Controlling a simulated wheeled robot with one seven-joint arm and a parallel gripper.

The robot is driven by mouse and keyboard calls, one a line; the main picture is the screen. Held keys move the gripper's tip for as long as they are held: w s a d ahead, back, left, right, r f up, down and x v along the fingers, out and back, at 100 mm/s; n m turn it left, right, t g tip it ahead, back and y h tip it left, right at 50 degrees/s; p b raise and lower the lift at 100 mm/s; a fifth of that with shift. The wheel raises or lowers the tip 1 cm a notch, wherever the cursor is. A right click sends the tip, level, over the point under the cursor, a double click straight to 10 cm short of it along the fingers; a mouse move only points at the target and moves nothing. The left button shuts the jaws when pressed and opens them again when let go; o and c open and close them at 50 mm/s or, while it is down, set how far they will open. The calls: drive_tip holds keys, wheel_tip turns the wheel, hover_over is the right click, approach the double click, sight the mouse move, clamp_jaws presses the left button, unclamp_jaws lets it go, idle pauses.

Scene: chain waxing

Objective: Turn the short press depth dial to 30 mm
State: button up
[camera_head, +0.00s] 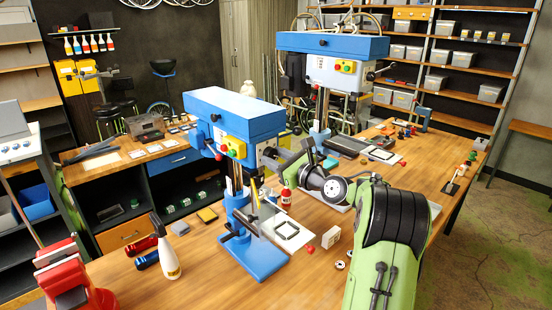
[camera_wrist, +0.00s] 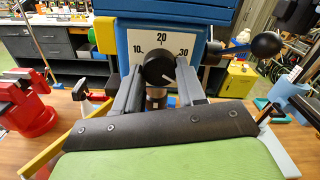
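The black round depth dial (camera_wrist: 158,69) is in the middle of the wrist view, on the front of the blue short press (camera_wrist: 215,15). Its white scale plate (camera_wrist: 162,38) reads 10 at left, 20 at top and 30 at right. A short white mark on the dial points to the lower right. My gripper (camera_wrist: 160,76) has one grey finger on each side of the dial; whether they press on it I cannot tell. In the head view the short press (camera_head: 235,112) stands mid-table, with my gripper (camera_head: 277,158) at its right side, hiding the dial.
A taller blue press (camera_head: 332,43) stands behind. A black-knobbed lever (camera_wrist: 265,46) sticks out right of the dial. A red vise (camera_wrist: 26,102), a white bottle (camera_head: 166,255) and a red bottle (camera_head: 286,195) stand on the wooden table (camera_head: 200,285).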

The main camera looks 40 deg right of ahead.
drive_tip(key=c, duration=0.5)
drive_tip(key=shift+n, duration=0.3)
drive_tip(key=n+b, duration=0.1)
drive_tip(key=n, duration=0.4)
drive_tip(key=shift+d+f+b, duration=0.1)
drive_tip(key=shift+d+b, duration=0.05)
drive_tip(key=shift+b, duration=0.15)
drive_tip(key=n+b, duration=0.2)
drive_tip(key=n, duration=0.4)
drive_tip(key=shift+r+b, duration=0.2)
drive_tip(key=shift+b, duration=0.1)
drive_tip(key=o, duration=1)
drive_tip(key=shift+o, duration=0.2)
